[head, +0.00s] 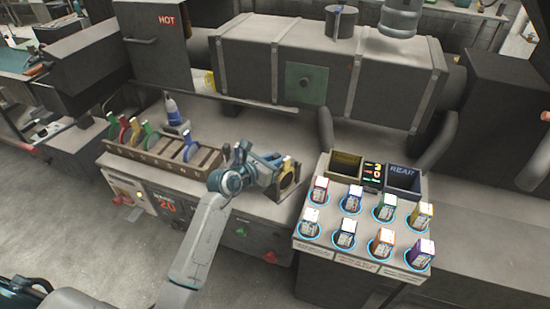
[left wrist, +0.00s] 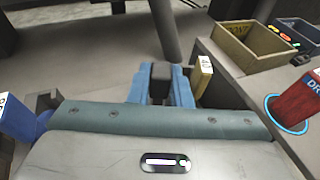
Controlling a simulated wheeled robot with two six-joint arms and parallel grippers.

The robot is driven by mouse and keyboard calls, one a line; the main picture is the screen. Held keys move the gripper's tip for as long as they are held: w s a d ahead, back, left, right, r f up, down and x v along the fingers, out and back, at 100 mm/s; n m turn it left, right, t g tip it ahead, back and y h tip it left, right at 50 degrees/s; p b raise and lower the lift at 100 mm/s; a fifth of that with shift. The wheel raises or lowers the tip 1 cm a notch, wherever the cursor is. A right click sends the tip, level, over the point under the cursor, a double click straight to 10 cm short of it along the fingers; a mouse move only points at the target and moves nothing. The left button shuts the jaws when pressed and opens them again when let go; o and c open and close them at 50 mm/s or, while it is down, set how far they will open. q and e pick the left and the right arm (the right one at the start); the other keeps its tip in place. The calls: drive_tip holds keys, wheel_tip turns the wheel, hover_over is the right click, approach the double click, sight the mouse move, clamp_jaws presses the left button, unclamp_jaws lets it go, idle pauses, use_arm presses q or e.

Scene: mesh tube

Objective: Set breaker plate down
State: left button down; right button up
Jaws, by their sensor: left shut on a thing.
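My left gripper (head: 278,163) reaches over the bench beside the right end of a slotted rack (head: 165,157). It is shut on a breaker plate (head: 288,180) with a yellow rim and a white-topped tab. The plate stands upright, mostly hidden by the jaws; I cannot tell whether it touches the surface below. In the left wrist view the blue jaws (left wrist: 161,82) are close together, with the plate's yellow tab (left wrist: 203,77) showing just right of them. My right gripper is not in view.
Right of the gripper is a panel (head: 310,245) with several coloured tagged blocks in lit round sockets. Behind them are a yellow bin (head: 346,165) and a dark blue bin (head: 403,179). A large grey barrel (head: 240,65) spans the back.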

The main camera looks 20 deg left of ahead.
use_arm(q)
drive_tip(key=c, duration=1.5)
unclamp_jaws()
drive_tip(key=shift+o, duration=0.9)
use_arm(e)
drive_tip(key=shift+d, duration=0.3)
use_arm(q)
drive_tip(key=shift+r, duration=0.1)
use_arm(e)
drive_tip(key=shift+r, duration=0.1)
use_arm(q)
drive_tip(key=b+v, duration=0.2)
drive_tip(key=v, duration=1)
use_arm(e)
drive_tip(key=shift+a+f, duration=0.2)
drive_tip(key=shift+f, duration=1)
use_arm(q)
drive_tip(key=shift+r, duration=0.1)
